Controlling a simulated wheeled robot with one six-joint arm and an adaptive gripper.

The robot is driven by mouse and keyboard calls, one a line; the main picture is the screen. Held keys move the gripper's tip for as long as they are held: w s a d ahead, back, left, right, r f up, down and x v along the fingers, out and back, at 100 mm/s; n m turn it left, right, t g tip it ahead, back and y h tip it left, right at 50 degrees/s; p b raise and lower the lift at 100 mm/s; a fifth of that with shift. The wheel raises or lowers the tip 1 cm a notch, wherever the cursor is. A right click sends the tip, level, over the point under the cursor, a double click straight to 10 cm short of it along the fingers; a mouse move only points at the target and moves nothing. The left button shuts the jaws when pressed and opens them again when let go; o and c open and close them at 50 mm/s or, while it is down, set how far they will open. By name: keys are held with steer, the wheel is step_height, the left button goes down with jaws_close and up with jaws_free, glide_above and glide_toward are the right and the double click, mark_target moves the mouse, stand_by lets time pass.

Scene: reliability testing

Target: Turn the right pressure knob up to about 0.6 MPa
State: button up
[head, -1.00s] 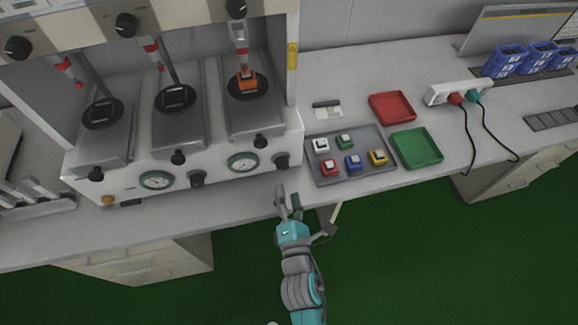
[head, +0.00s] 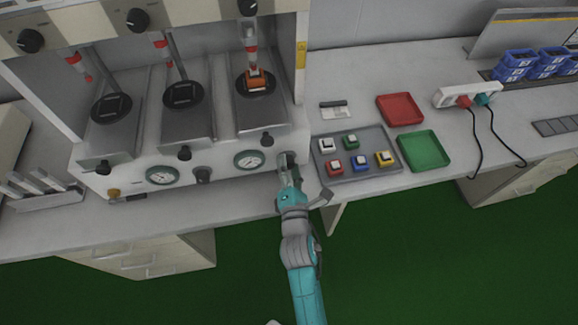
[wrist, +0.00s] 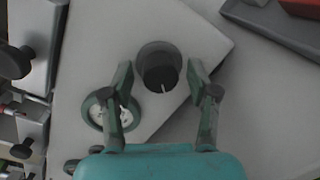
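The right pressure knob is a dark round knob with a white pointer line; in the wrist view the knob (wrist: 160,72) sits on the pale front panel between my gripper's open fingers. My gripper (wrist: 160,80) is open, one finger on each side of the knob, and no contact shows. In the head view my gripper (head: 288,170) is at the right end of the machine's front panel and largely covers the knob. The right pressure gauge (head: 249,160) is just left of it; it also shows in the wrist view (wrist: 112,112). Its reading is too small to tell.
A left gauge (head: 162,175) and another knob (head: 203,174) are on the same panel. A grey tray (head: 346,172) with several coloured blocks lies close to the right of my gripper. Red (head: 400,109) and green (head: 424,150) trays stand farther right.

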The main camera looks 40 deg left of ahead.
steer(key=c, duration=0.9)
steer(key=shift+o, duration=0.2)
